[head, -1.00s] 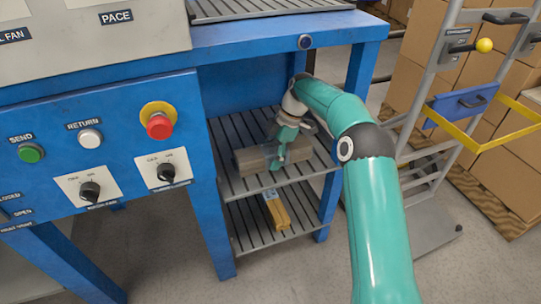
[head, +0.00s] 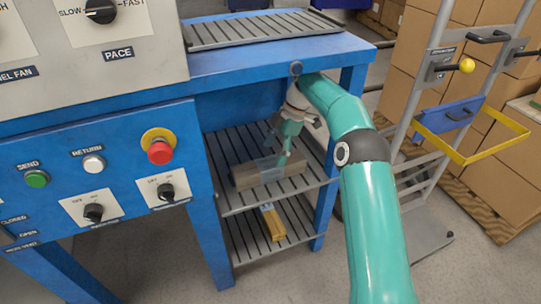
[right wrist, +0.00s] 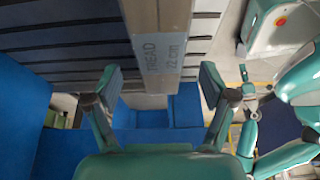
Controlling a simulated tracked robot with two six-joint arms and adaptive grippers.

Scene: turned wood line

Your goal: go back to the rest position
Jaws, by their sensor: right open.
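My right gripper (head: 281,145) is inside the blue bench, over the upper slatted shelf (head: 236,205). A long brown block (head: 248,177) lies on that shelf, just below the gripper, with a pale label on it. In the right wrist view the jaws (right wrist: 160,85) are wide apart with nothing held between them. The block (right wrist: 160,20) shows there beyond the fingertips, with a label that reads partly "TREAD 22 cm".
A lower shelf holds a yellowish wooden piece (head: 272,222). The blue bench's front panel has a red stop button (head: 160,152), a green button (head: 37,179) and knobs. A grey hand truck (head: 420,130) and stacked cartons (head: 500,160) stand on the right.

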